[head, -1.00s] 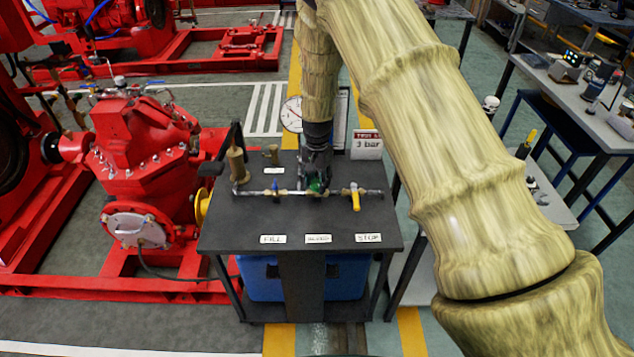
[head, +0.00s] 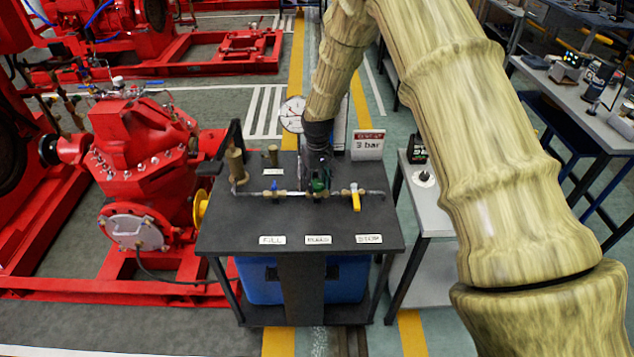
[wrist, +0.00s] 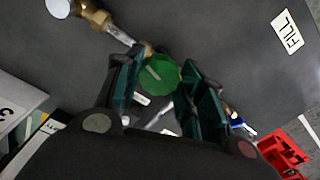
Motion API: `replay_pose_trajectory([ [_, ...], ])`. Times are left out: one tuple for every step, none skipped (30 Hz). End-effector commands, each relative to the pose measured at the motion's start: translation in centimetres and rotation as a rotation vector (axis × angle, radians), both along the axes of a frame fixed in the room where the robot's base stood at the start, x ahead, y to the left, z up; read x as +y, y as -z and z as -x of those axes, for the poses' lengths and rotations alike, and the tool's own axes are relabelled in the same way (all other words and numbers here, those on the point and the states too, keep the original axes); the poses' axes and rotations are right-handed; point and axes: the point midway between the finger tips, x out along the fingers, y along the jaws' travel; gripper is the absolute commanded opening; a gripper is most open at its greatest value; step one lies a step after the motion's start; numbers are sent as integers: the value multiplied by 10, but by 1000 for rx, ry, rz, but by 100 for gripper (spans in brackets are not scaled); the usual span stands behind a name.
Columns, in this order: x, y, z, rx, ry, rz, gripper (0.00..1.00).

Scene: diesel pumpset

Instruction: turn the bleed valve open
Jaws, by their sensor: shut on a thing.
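The bleed valve has a round green handwheel (wrist: 158,73) with a pale line across it. It sits on a thin pipe (head: 340,193) above the dark bench top (head: 220,228), behind the middle label (head: 318,239). My gripper (head: 319,184) reaches down onto it from above. In the wrist view its dark green pads (wrist: 163,88) stand on either side of the handwheel and are shut on it. The gripper hides much of the valve in the head view.
On the same pipe are a blue-handled valve (head: 275,189) to the left and a yellow-handled valve (head: 356,198) to the right. A dial gauge (head: 292,114) and a "3 bar" sign (head: 367,146) stand behind. A red pump (head: 145,135) is at left, a grey table (head: 430,212) at right.

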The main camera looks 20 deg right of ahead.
Motion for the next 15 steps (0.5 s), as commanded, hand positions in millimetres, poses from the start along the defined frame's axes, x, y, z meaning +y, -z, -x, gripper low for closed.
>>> replay_pose_trajectory([
  [0, 0, -1, -2, -42, -1, 15],
  [0, 0, -1, -2, -70, -1, 15],
  [-1, 0, -1, -2, -108, 0, 15],
  [-1, 0, -1, -2, -135, -1, 15],
  [-1, 0, -1, -2, -164, -1, 15],
  [-1, 0, -1, -2, -201, -1, 15],
  [-1, 0, -1, -2, -227, -1, 15],
  [-1, -1, -1, -2, -255, 0, 15],
  [-1, -1, -1, -2, -289, 0, 15],
  [-1, -1, -1, -2, -312, 0, 15],
  [-2, -1, -1, -2, -337, 0, 15],
  [-2, -1, -1, -2, -367, 0, 15],
  [-2, -1, -1, -2, -389, 0, 15],
  [-2, -1, -1, -2, -410, 0, 15],
  [-1, -1, -1, -2, -437, 0, 15],
])
